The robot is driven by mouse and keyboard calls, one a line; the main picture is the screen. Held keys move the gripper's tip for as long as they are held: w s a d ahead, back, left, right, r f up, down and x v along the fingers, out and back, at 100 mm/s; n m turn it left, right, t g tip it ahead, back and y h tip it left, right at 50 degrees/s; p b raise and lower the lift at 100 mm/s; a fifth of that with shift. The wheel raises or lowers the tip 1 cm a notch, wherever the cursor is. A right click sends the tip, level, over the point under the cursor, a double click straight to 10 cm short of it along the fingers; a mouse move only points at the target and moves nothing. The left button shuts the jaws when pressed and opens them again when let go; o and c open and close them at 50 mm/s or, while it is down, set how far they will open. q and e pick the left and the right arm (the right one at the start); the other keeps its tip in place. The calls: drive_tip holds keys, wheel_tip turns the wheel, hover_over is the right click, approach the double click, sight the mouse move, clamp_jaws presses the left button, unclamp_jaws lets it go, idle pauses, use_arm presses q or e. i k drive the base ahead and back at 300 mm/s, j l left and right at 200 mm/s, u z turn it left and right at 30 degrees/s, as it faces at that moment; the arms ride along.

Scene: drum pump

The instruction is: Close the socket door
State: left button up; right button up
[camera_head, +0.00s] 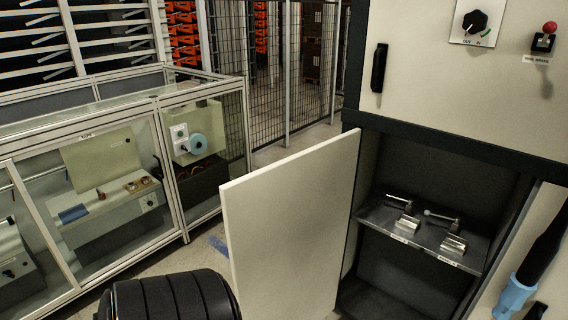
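A plain white flat door (290,230) stands open at the front of the cabinet (455,90). It swings out toward me, with its right edge next to the left post of a dark open compartment (440,165). The compartment interior is exposed. Inside it, a grey shelf (385,222) holds several silver metal parts (452,243) with small labels along the front edge. Whether the white door is the socket door is not marked. Neither of my grippers shows in the view, so nothing is seen touching the door.
A black ribbed rounded object (170,297) is at the bottom, left of the door. A light blue part with a black shaft (512,298) is at lower right. A black handle (379,67), knob (475,22) and red-topped switch (544,38) sit above. Glass-sided cabinets (90,150) stand left.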

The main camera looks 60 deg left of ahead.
sight(286, 220)
drive_tip(key=j, duration=0.5)
drive_tip(key=k+j+z, duration=0.1)
drive_tip(key=j, duration=0.4)
drive_tip(key=k+j, duration=0.1)
drive_tip(key=j, duration=0.4)
drive_tip(key=j+z, duration=0.1)
drive_tip(key=j, duration=0.4)
drive_tip(key=k+j, duration=0.15)
drive_tip(key=j, duration=0.35)
drive_tip(key=k+j+z, duration=0.1)
drive_tip(key=j, duration=0.4)
drive_tip(key=k+j, duration=0.1)
drive_tip(key=j, duration=0.35)
drive_tip(key=k+j+z, duration=0.1)
drive_tip(key=j, duration=0.4)
